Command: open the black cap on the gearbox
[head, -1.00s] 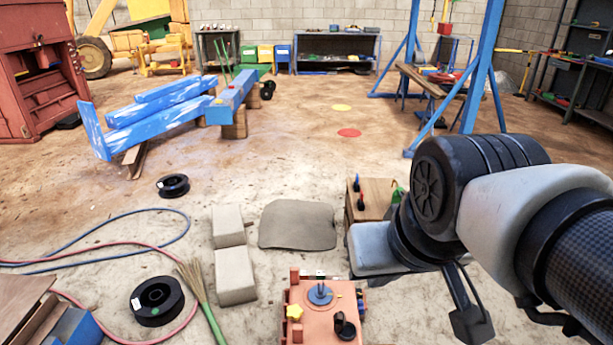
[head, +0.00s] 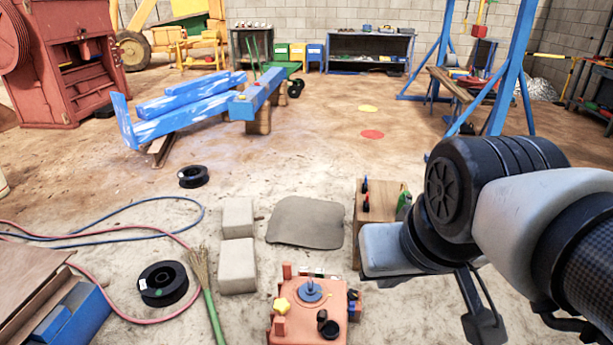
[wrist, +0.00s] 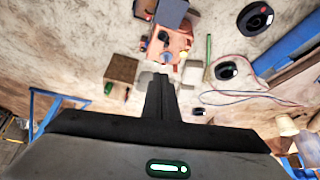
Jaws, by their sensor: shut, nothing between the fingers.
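The gearbox (head: 292,331) is an orange-red box at the bottom middle of the head view, with a yellow knob (head: 282,306) and a blue-grey disc (head: 311,290) on top. The black cap (head: 327,325) sits upright on its top, near the front right. In the wrist view the gearbox (wrist: 181,42) shows at the top middle, upside down, with a dark cap (wrist: 164,36) on it. My gripper (wrist: 160,77) is shut and empty, apart from the gearbox. In the head view its fingers cannot be made out clearly; my arm is to the right of the gearbox.
A wooden box (head: 366,232) stands behind and right of the gearbox. Two pale blocks (head: 238,266), a broom (head: 208,300), a black spool (head: 163,284) and hoses (head: 130,233) lie to the left. A grey mat (head: 306,222) lies behind. Open floor extends farther back.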

